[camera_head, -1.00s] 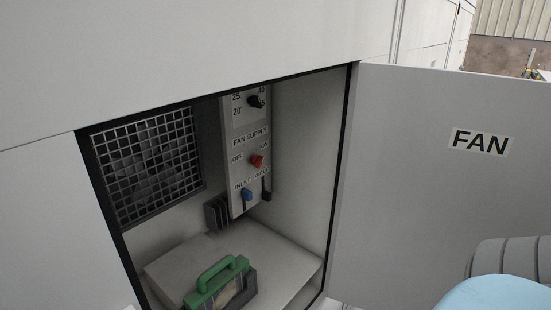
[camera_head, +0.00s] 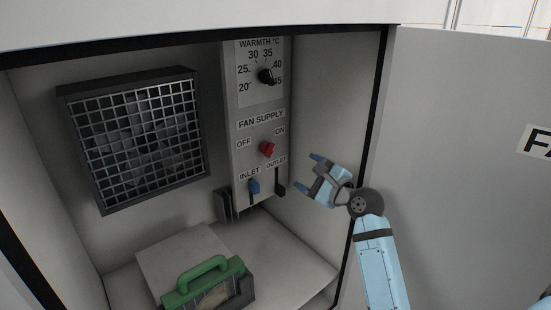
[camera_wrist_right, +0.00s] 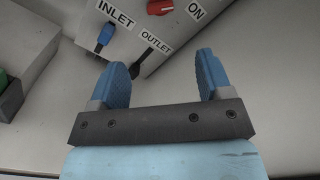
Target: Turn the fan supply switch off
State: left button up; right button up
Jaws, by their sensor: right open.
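The red fan supply switch (camera_head: 267,149) is a rotary knob on the grey control panel (camera_head: 246,108), below the FAN SUPPLY label and between OFF on its left and ON on its right. I cannot tell for certain which mark it points to. My right gripper (camera_head: 309,172) is open and empty, to the right of the panel and a little below the switch, apart from it. In the right wrist view, the switch (camera_wrist_right: 160,7) shows at the top edge, beyond the open blue fingers (camera_wrist_right: 162,68). My left gripper is out of view.
Below the switch are the blue inlet lever (camera_head: 254,187) and the black outlet lever (camera_head: 279,187). The black warmth dial (camera_head: 265,76) is above. A fan grille (camera_head: 140,140) is left. A green-handled device (camera_head: 208,283) sits below. The open door (camera_head: 460,170) bounds the right side.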

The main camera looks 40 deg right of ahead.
aim_at(272, 151)
jog(key=w, duration=0.9)
jog(key=w+a+p, duration=0.1)
jog(key=w, duration=0.3)
jog(key=shift+w, duration=0.3)
jog(key=shift+a+r, duration=0.1)
jog(key=c, duration=0.9)
